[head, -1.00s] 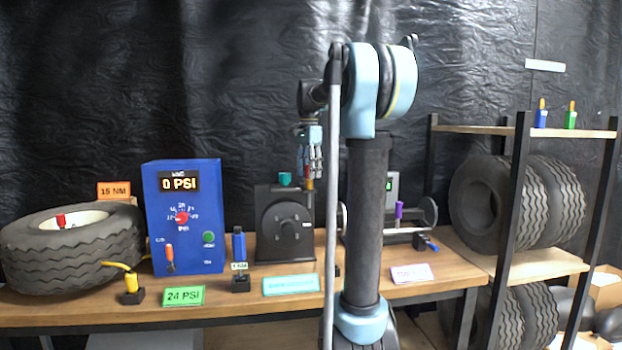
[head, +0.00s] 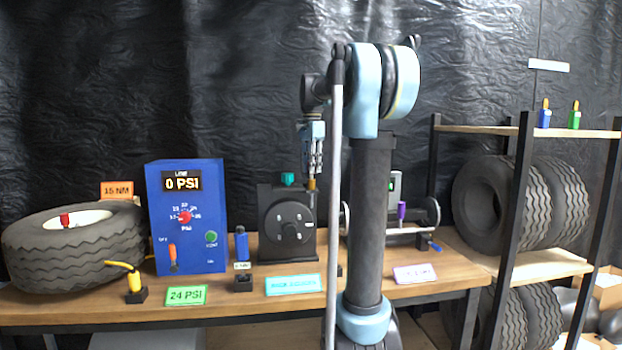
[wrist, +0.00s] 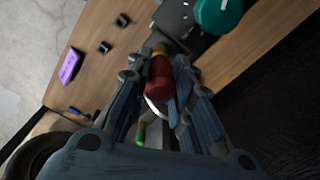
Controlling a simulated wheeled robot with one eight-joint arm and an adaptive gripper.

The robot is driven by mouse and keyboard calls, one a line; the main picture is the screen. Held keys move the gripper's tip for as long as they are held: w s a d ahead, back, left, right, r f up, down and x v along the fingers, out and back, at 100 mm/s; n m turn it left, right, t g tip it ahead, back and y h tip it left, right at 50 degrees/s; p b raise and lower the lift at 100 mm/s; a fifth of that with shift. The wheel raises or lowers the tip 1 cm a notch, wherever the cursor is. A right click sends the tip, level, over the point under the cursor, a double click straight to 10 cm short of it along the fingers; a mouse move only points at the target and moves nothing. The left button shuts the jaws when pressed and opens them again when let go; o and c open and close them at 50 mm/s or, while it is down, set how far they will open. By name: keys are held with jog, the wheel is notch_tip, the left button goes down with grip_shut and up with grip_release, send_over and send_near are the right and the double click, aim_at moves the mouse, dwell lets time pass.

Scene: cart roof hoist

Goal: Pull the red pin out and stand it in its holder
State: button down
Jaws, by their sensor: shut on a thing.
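The red pin (wrist: 160,78) lies between my gripper's fingers in the wrist view, with a brass-coloured end beyond its red body. My gripper (wrist: 166,85) is shut on it. In the head view my gripper (head: 314,165) points down, with the pin's brass-coloured end (head: 311,184) below the fingertips, beside the upper right of a black machine with a round disc (head: 288,222). The fingers hide most of the pin there. Two small black blocks, (wrist: 103,47) and (wrist: 122,20), stand on the bench in the wrist view; I cannot tell which is the pin's holder.
A teal knob (head: 288,179) tops the black machine. A blue gauge box (head: 186,240), a blue-handled tool (head: 242,245) and a tyre (head: 75,255) stand to the left. A purple-handled part (head: 402,212) is right of my column. A purple sign (head: 415,274) lies near the front edge.

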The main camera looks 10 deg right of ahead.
jog(key=shift+r, duration=1.9)
jog(key=shift+r, duration=0.1)
